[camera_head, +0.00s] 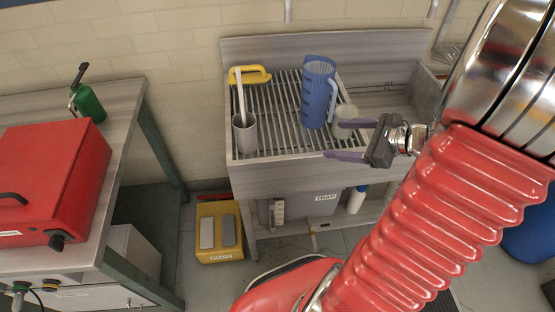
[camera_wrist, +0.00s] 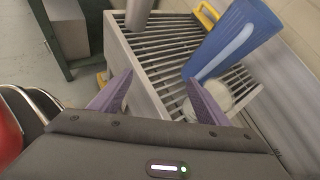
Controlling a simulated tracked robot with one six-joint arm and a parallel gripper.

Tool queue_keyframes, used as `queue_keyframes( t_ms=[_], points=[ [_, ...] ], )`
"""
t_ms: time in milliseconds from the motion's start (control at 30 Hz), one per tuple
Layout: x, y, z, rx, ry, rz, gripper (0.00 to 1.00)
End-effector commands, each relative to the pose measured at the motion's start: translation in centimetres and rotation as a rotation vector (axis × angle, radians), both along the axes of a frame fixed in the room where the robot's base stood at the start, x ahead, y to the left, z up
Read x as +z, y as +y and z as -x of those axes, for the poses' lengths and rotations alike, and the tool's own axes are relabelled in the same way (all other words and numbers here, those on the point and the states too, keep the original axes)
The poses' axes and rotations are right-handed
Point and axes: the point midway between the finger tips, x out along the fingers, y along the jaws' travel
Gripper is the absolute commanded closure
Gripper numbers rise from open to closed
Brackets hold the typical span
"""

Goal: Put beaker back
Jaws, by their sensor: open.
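A tall blue jug-like beaker (camera_head: 318,95) with a handle stands on the slatted drainboard (camera_head: 278,100) of the sink. It also shows in the wrist view (camera_wrist: 234,40), where it looks tilted. A small whitish round vessel (camera_head: 346,113) sits to its right, partly behind a finger; it also shows in the wrist view (camera_wrist: 214,98). My gripper (camera_head: 342,140) is open and empty, right of and in front of the blue beaker.
The sink basin (camera_head: 390,99) lies right of the drainboard. A yellow bin (camera_head: 219,232) and a white bottle (camera_head: 357,199) are below. The drainboard's front middle is clear.

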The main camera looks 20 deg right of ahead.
Motion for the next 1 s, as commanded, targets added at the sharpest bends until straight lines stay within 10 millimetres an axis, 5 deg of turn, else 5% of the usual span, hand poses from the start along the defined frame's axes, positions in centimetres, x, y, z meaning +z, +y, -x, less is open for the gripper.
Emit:
queue_keyframes(
  t_ms=[200, 500, 1000],
  points=[
    [1.5, 7.3, 0.0, 0.332, 0.017, 0.237, 0.31],
    [3.1, 14.5, 2.0, 0.763, -0.003, 0.577, 0.31],
    [6.5, 20.6, 6.0, 1.393, -0.151, 1.198, 0.31]
  ],
)
